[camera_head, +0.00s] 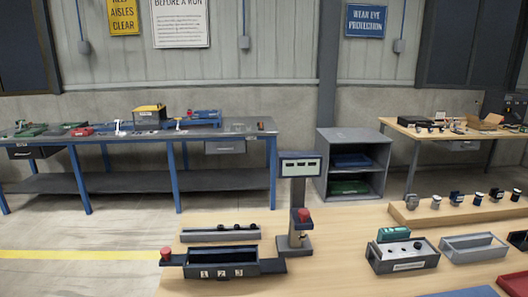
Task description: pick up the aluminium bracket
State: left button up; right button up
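I cannot make out a part that is clearly the aluminium bracket. Small parts lie on the blue-legged workbench (95,137) at the back left, but they are too small to identify. The near wooden table (340,222) holds a dark box marked 1 2 3 (221,263) and a long grey tray (220,235) with small dark knobs behind it. Neither of my grippers shows in the head view.
A grey post with a display (300,166) and red button stands on the near table. A grey shelf unit (353,138) stands behind. Floor is clear at left.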

aim_at(381, 250)
jog(key=k+l+z, duration=0.15)
jog(key=z, duration=0.7)
